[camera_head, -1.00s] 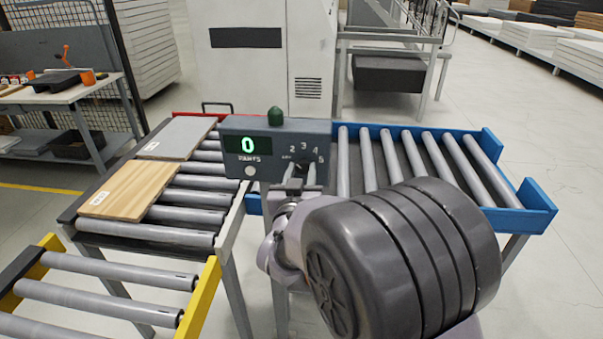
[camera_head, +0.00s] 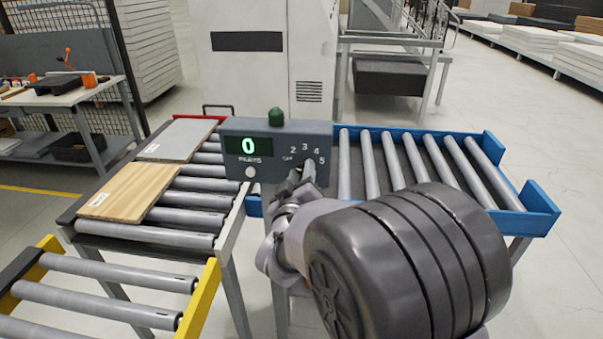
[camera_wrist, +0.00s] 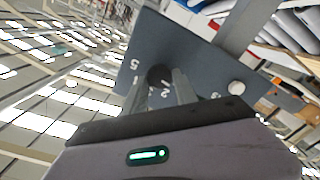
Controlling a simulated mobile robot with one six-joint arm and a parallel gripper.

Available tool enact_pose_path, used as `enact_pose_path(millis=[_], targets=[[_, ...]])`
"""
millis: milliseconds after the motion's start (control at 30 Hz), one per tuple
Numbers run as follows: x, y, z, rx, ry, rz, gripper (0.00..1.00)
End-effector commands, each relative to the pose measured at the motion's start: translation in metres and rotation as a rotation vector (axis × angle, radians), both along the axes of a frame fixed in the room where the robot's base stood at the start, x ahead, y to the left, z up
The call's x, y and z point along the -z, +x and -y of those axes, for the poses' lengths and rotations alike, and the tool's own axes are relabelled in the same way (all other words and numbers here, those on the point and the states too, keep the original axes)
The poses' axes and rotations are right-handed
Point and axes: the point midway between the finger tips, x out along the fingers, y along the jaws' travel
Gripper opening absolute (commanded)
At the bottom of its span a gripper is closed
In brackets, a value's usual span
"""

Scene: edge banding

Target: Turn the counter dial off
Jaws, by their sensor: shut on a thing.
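The counter (camera_head: 275,150) is a grey box with a green "0" on its display, a white round button and a green cap on top. Its dial (camera_wrist: 160,75) is a dark round knob at the right of the panel, ringed by an OFF mark and numbers up to 5. My gripper (camera_head: 304,170) is at the panel front, its two fingers shut on the dial. The wrist view also shows my gripper (camera_wrist: 165,90), with one finger on each side of the knob. The fingers hide part of the dial, so I cannot tell which mark it points to.
Left of the counter, a wood-look panel (camera_head: 128,192) and a grey panel (camera_head: 178,139) lie on a roller conveyor (camera_head: 160,238). A blue-sided roller conveyor (camera_head: 540,195) is on the right. A yellow-ended roller frame (camera_head: 205,295) stands front left. A white machine (camera_head: 268,75) stands behind.

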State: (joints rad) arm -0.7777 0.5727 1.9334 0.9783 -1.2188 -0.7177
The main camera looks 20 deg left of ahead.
Motion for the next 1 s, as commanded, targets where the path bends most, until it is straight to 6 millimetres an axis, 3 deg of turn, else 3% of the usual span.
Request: enact_pose_path(millis=[533, 567, 633, 1000], targets=[[0.0, 0.0, -0.0001, -0.001, -0.023, 0.006, 0.0], [0.0, 0.0, -0.0001, -0.001, -0.023, 0.006, 0.4], [0.0, 0.0, -0.0001, -0.001, -0.023, 0.006, 0.54], [-0.0003, -0.0049, 0.0007, -0.001, -0.023, 0.006, 0.55]])
